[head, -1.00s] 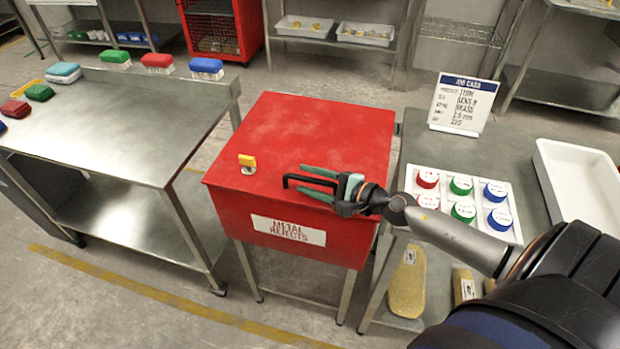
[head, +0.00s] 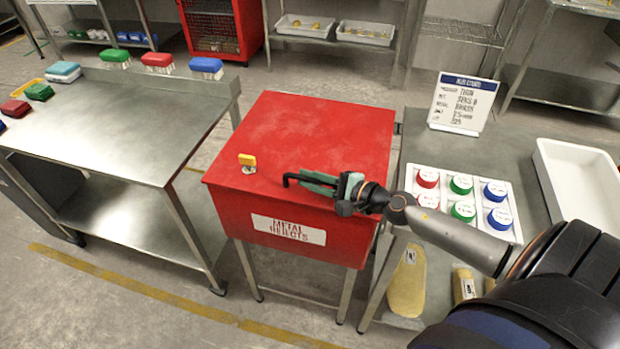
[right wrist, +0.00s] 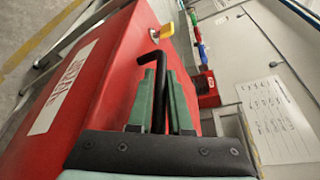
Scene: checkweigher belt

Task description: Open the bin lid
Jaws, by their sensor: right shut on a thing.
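The red bin (head: 225,220) with a "METAL REJECTS" label stands in the middle of the head view. Its red lid (head: 320,130) lies flat and shut on top. A black bar handle (head: 291,179) sits near the lid's front edge. My right gripper (head: 319,183) is shut on the handle, reaching in from the right. In the right wrist view the green fingers (right wrist: 158,95) lie on both sides of the handle (right wrist: 152,58), whose bent end sticks out past them. A yellow-topped key or latch (head: 248,161) is on the lid left of the handle. My left gripper is not in view.
A steel table (head: 130,125) stands left of the bin. On the right, a bench holds a white tray of coloured-lid tubs (head: 425,209), a job card (head: 463,102) and an empty white tray (head: 588,210). Open space lies above the lid.

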